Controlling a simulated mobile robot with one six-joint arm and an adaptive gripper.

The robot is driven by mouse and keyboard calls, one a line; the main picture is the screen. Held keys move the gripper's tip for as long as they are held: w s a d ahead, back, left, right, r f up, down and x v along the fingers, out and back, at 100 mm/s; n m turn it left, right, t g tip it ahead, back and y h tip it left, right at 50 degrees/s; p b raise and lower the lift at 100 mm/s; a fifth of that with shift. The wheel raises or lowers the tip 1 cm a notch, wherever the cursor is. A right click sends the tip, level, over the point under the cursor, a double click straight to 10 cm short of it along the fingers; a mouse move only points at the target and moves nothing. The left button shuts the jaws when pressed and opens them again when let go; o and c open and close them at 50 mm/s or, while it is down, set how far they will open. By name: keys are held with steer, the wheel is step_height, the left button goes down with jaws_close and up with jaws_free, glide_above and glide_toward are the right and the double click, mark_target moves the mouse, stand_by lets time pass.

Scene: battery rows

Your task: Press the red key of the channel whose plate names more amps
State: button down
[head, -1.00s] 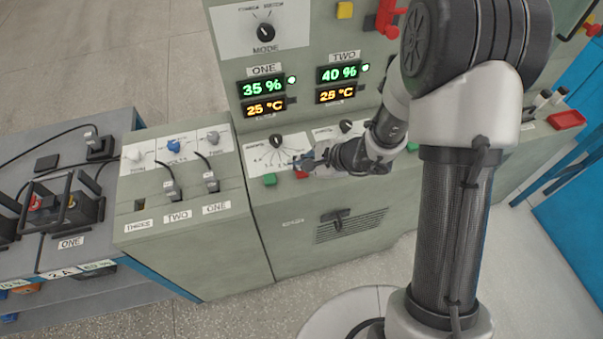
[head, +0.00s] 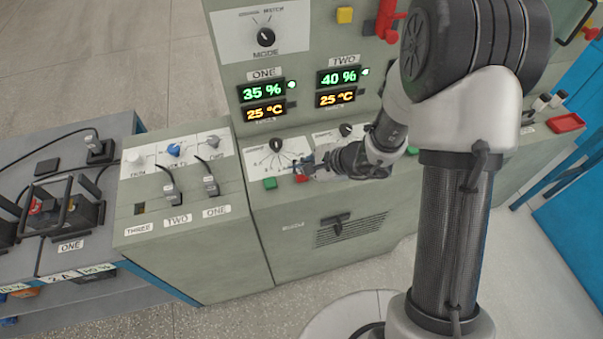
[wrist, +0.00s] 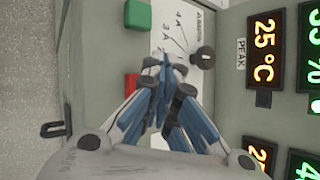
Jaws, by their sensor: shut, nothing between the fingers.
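My gripper (head: 303,163) is shut and empty over the sloped front of the green-grey cabinet. In the wrist view its blue-and-grey fingertips (wrist: 166,66) point at the panel between the red key (wrist: 131,86) and a dark knob (wrist: 204,57). The red key (head: 301,178) sits below the gripper in the head view, below the ONE display (head: 263,90). I cannot tell whether the fingers touch it. Channel TWO's display (head: 337,75) stands to the right. Its own red key is hidden behind my arm. The amp scale (wrist: 180,30) shows "4 A" and "3 A"; amp plates for the channels are not readable.
A green key (head: 270,183) sits left of the red key, and another (head: 412,151) shows right of my arm. A plug panel (head: 190,210) and a battery bench (head: 75,240) stand left. A vent with a black handle (head: 338,222) is below.

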mark_target(300, 177)
steer(key=shift+f, duration=0.15)
steer(key=shift+f+b, duration=0.35)
steer(key=shift+b, duration=0.45)
steer(key=shift+f+b, duration=0.4)
steer(key=shift+b, duration=0.15)
stand_by(0.7)
steer(key=shift+r, duration=0.15)
steer(key=shift+r+p, duration=0.4)
steer(key=shift+r, duration=0.35)
steer(key=shift+r+p, duration=1.65)
steer(key=shift+r, duration=0.9)
